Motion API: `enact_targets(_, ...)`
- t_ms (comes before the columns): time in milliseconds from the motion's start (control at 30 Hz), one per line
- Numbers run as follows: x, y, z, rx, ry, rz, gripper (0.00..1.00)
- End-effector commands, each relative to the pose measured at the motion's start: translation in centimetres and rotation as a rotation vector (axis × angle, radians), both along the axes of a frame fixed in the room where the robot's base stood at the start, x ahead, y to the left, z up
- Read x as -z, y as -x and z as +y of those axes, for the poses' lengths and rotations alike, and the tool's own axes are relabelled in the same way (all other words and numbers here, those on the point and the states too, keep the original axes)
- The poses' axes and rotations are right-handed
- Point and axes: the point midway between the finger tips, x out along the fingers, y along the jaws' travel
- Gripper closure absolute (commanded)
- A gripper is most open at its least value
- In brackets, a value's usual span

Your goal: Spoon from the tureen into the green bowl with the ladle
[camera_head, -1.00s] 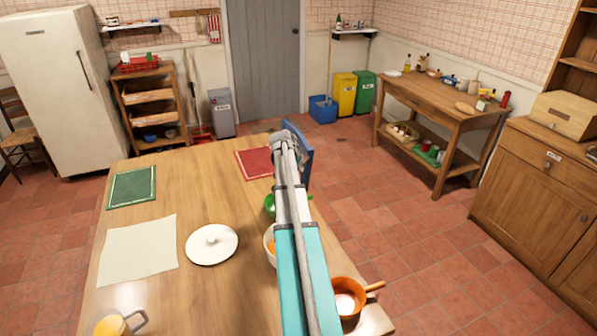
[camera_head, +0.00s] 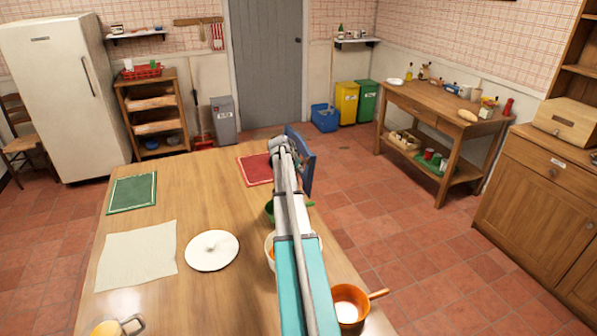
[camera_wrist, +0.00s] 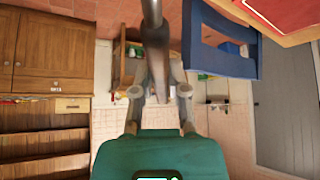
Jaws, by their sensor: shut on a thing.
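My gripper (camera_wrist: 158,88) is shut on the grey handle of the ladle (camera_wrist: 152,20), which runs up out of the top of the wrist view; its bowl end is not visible. In the head view my gripper (camera_head: 282,147) is at the far end of my arm, over the table's far right part near the red mat. The green bowl (camera_head: 269,212) is partly hidden behind my arm. The tureen (camera_head: 268,244), pale with something orange inside, is nearer and mostly hidden by my arm. I cannot tell whether the ladle holds anything.
A white lid (camera_head: 212,251) lies left of the tureen on the wooden table (camera_head: 190,190). An orange pan (camera_head: 347,317) is at the right edge. A cloth (camera_head: 137,256), green mat (camera_head: 132,193), red mat (camera_head: 253,171) and yellow mug (camera_head: 107,328) lie around. A blue chair (camera_head: 304,160) stands beyond.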

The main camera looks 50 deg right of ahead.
Motion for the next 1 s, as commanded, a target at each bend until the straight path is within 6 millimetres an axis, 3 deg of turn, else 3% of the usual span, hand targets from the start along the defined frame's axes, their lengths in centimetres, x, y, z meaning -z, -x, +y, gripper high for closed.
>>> enact_targets(200, 1.4, 0.1, 0.4, -0.001, 0.062, -0.004, 1.0)
enact_targets(1000, -3.0, 0.5, 4.5, -0.001, 0.533, -0.042, 1.0)
